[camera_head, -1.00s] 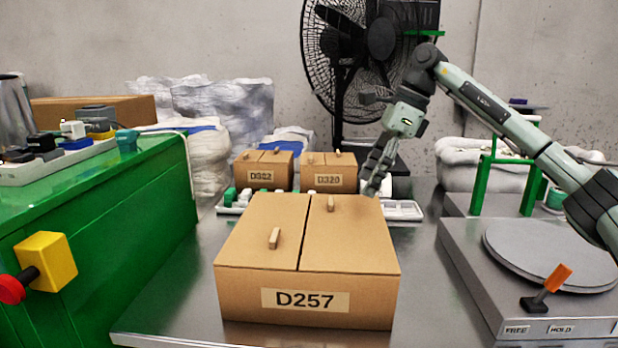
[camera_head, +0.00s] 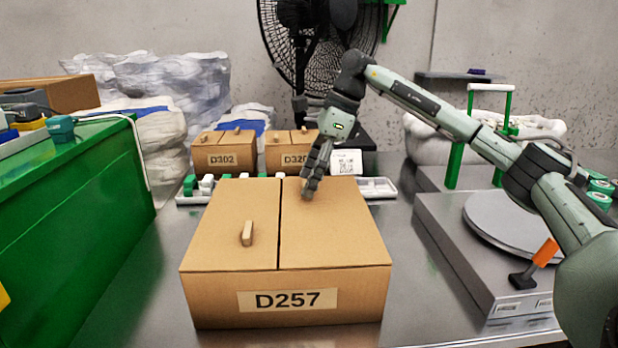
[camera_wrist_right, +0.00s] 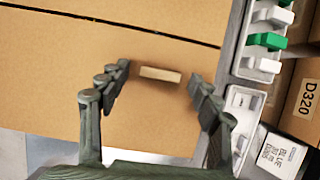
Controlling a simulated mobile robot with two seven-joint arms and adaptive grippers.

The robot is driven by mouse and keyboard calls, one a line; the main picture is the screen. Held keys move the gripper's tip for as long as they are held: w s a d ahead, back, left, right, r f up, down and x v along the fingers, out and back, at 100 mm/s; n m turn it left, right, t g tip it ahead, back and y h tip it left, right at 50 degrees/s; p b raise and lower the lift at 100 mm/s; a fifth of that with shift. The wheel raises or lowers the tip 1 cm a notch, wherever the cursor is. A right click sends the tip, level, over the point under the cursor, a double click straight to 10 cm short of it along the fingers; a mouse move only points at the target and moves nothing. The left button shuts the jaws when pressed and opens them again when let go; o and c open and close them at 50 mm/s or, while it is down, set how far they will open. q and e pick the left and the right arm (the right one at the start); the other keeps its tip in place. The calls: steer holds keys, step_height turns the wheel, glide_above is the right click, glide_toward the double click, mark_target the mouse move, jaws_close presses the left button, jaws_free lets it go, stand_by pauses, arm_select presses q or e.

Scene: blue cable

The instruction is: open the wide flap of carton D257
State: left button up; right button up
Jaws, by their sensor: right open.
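Carton D257 (camera_head: 215,300) stands on the metal table with both flaps lying flat and shut. Its wide flap (camera_head: 335,235) is on the right. The narrow flap (camera_head: 215,225) on the left carries a small wooden tab (camera_head: 247,233). My right gripper (camera_head: 311,190) is over the far part of the wide flap. In the right wrist view, its open fingers (camera_wrist_right: 162,85) are on either side of the wide flap's wooden tab (camera_wrist_right: 160,75), with a gap showing at both ends. In the head view the gripper hides this tab. My left gripper is not in view.
Smaller cartons D302 (camera_head: 222,158) and D320 (camera_head: 290,157) stand behind, with a white tray (camera_head: 380,188) of small parts before them. A green cabinet (camera_head: 75,225) is on the left. A grey device with a round plate (camera_head: 505,222) is on the right.

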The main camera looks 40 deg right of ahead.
steer(key=shift+f, duration=0.1)
steer(key=c, duration=0.7)
jaws_close()
steer(key=shift+w, duration=0.15)
